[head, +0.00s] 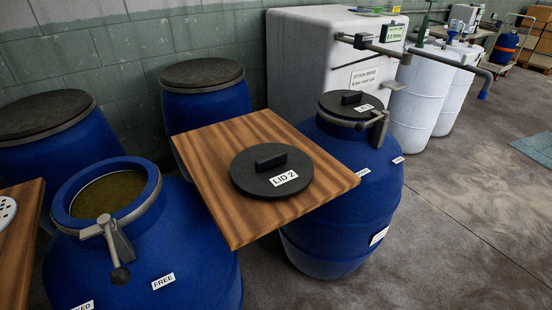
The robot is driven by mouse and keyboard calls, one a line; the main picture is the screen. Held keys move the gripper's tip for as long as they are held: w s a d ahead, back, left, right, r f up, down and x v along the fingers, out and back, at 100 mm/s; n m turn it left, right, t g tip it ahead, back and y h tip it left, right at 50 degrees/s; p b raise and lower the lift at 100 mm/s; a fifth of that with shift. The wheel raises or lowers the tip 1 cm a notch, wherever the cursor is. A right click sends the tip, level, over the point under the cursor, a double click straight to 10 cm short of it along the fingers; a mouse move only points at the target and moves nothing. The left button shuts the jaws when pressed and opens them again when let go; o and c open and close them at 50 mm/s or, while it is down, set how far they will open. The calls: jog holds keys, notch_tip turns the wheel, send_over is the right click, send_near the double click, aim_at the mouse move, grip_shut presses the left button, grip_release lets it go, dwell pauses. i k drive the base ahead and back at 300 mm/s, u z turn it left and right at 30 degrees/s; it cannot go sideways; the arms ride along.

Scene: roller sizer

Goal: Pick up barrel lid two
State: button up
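Barrel lid two (270,174) is a round black disc with a raised bar handle (270,160) and a white label reading "LID 2". It lies flat on a square wooden board (225,212) between two blue barrels, with nothing on top of it. My gripper is not in the head view.
An open blue barrel (160,262) labelled "FREE", with a clamp lever (112,240), stands at left. A blue barrel (335,195) with a clamped black lid stands close right of the board. Lidded barrels (205,98) stand behind. Floor at right (460,220) is clear.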

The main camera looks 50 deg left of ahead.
aim_at(264, 171)
jog(key=u, duration=0.45)
jog(key=i, duration=0.75)
jog(key=u, duration=1.35)
jog(key=i, duration=0.5)
jog(key=u, duration=0.4)
